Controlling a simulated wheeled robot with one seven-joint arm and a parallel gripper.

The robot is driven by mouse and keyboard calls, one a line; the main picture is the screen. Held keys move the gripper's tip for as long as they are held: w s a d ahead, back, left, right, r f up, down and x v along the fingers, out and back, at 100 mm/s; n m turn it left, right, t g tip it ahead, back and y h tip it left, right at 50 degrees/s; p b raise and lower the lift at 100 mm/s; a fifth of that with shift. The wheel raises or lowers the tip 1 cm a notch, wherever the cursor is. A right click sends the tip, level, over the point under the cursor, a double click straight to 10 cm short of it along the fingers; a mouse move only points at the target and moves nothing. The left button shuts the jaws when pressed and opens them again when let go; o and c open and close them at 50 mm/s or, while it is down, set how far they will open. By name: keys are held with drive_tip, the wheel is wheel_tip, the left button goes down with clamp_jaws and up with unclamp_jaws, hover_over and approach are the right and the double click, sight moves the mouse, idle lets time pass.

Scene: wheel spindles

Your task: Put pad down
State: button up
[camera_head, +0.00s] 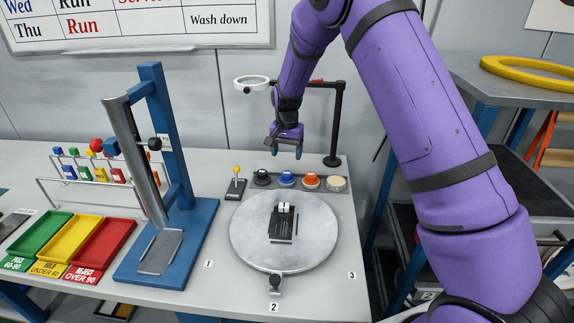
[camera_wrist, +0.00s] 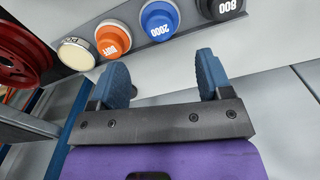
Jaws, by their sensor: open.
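My gripper (camera_head: 286,150) is above and behind the row, pointing down. Its two blue fingers (camera_wrist: 161,70) are apart with nothing between them. No pad touches them. I cannot tell which pad the task means.
A round grey plate (camera_head: 250,246) holding a dark block (camera_head: 281,228) lies in front of the pads. A blue stand (camera_head: 180,225) and coloured trays (camera_head: 66,240) are left. A black post (camera_head: 335,130) with a ring lamp (camera_head: 251,82) stands behind.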

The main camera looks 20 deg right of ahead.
drive_tip(key=s+d+r+n+t+y, duration=0.1)
drive_tip(key=s+d+r+n, duration=0.1)
drive_tip(key=s+r, duration=0.85)
drive_tip(key=s+d+r+n+t, duration=0.15)
drive_tip(key=s+r, duration=0.55)
drive_tip(key=r, duration=0.7)
drive_tip(key=s+d+r+n+t, duration=0.1)
drive_tip(key=s+r, duration=0.1)
drive_tip(key=s, duration=1)
drive_tip(key=s+d+r+n+t+h, duration=0.1)
drive_tip(key=s+d+r+n, duration=0.1)
drive_tip(key=s, duration=1.1)
drive_tip(key=shift+s+d+t, duration=0.15)
drive_tip(key=shift+s+t, duration=0.15)
drive_tip(key=shift+t, duration=0.05)
drive_tip(key=shift+o, duration=0.2)
